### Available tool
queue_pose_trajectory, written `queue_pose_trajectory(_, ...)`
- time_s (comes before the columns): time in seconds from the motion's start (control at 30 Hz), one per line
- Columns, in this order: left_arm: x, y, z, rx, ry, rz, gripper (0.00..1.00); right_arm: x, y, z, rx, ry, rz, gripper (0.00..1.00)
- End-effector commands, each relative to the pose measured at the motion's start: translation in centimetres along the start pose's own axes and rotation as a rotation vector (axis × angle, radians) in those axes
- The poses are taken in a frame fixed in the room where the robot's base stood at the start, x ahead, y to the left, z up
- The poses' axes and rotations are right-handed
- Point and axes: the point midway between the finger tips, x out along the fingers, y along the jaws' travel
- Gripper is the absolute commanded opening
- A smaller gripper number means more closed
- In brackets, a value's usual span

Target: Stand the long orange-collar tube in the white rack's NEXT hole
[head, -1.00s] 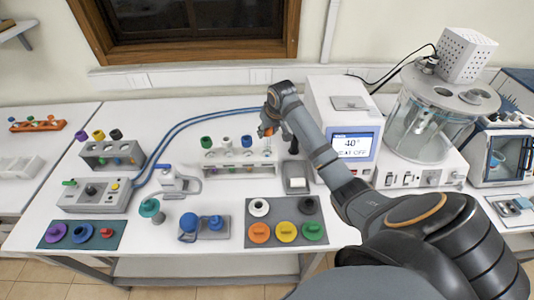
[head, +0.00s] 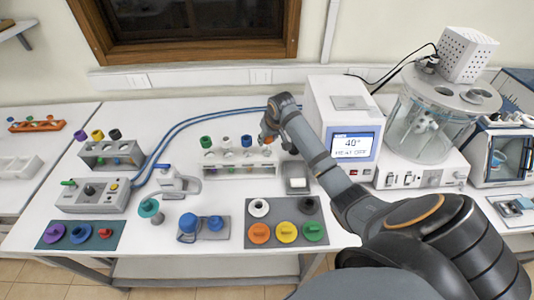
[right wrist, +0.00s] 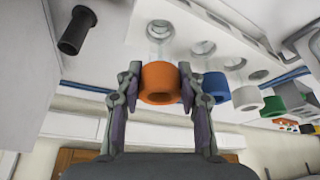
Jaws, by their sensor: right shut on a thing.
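The white rack (head: 236,171) stands mid-table in the head view with green-, white- and blue-collar tubes in a row. My right gripper (head: 266,137) is at the rack's right end, right of the blue collar (head: 246,141). In the right wrist view my right gripper (right wrist: 160,86) is shut on the orange collar (right wrist: 159,82) of the long tube. The clear tube runs from the collar towards a rack hole (right wrist: 160,29); I cannot tell how deep it is. The blue (right wrist: 215,86), white (right wrist: 246,97) and green collars (right wrist: 272,106) line up beside it. My left gripper is out of view.
A dark cylinder (right wrist: 75,34) stands close beside the rack's end. A white heating bath (head: 340,115) stands right of my gripper. A grey rack (head: 112,157) is at left. Mats with coloured caps lie along the front edge.

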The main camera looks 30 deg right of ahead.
Motion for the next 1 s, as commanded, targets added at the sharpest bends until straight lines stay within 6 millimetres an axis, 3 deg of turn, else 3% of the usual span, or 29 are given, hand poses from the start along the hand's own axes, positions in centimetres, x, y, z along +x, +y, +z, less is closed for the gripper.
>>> queue_pose_trajectory(0.93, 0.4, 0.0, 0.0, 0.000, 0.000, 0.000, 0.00, 1.3, 0.0, 0.5, 0.000, -0.001, 0.000, 0.00)
queue_pose_trajectory(0.97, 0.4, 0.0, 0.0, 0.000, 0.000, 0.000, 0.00, 1.2, 0.0, 0.5, 0.000, 0.000, 0.000, 0.41)
queue_pose_trajectory(1.0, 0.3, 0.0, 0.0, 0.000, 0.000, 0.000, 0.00, 1.2, 0.0, 0.5, 0.000, 0.000, 0.000, 0.46)
